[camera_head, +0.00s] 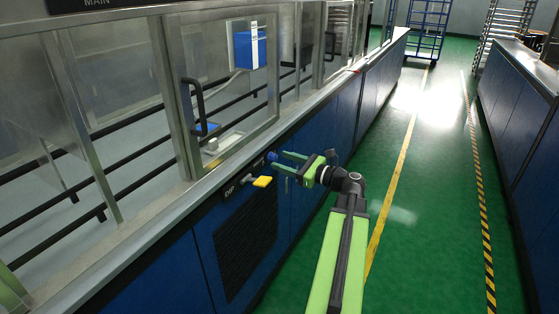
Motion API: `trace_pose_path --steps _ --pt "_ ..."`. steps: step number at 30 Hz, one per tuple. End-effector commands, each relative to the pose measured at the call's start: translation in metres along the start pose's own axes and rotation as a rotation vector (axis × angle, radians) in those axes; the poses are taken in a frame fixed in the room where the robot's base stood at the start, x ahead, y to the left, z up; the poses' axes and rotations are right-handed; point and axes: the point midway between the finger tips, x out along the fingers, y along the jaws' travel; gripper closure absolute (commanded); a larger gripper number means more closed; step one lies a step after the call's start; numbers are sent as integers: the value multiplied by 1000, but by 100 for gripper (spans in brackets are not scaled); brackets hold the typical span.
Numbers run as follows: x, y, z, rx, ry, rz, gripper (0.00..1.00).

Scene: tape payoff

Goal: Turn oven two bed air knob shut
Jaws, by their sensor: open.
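A small blue knob (272,156) sits on the front of the blue cabinet, just under the counter edge. A dark label beside it is too small to read, so I cannot tell for sure that it is the oven two bed air knob. A yellow handle (262,181) sticks out lower left of it, next to a label that seems to read "DIP". My gripper (279,162) is open, its green fingers pointing left at the cabinet front. The fingertips are close to the blue knob; I cannot tell whether they touch it. Nothing shows held between them.
The steel counter edge (146,212) runs above the knobs, with a glazed enclosure and its black door handle (196,98) behind it. A dark vent grille (246,251) lies below the yellow handle. The green floor aisle (430,190) to the right is clear; more blue cabinets (520,130) line its far side.

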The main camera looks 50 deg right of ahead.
Motion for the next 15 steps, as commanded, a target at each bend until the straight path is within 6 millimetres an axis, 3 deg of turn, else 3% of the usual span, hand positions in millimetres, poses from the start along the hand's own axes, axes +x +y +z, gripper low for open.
trace_pose_path --steps 6,14,15 --pt "22 0 0 0 0 0 50" --pt "23 0 0 0 0 -2 50" --pt "23 0 0 0 0 -1 54"
